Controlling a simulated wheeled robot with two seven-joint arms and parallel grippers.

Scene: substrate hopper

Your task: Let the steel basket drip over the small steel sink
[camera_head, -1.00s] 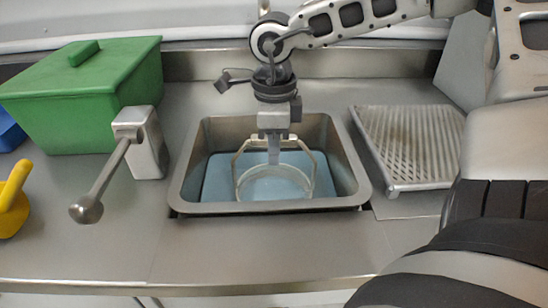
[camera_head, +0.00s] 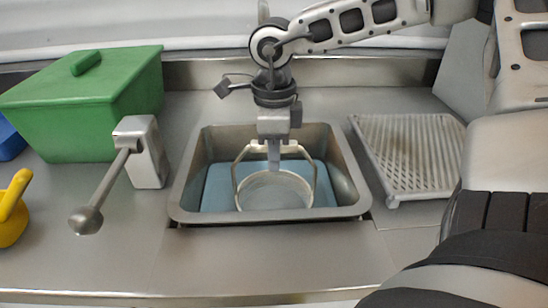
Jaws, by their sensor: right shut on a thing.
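The steel basket (camera_head: 274,191) hangs by its handle inside the outline of the small steel sink (camera_head: 356,186). My right gripper (camera_head: 274,152) points down and is shut on the top of the basket's handle. The basket looks upright, with its round rim facing up. Blue water or a blue surface (camera_head: 218,187) fills the sink's bottom around the basket; I cannot tell how much of the basket is below it. No drops can be made out. My left gripper is not in view.
A ridged draining rack (camera_head: 415,150) stands right of the sink. A grey post with a lever (camera_head: 140,152) stands left of it. A green lidded box (camera_head: 85,105) is at the back left, a yellow thing (camera_head: 12,212) at the left edge. The front counter (camera_head: 260,260) is clear.

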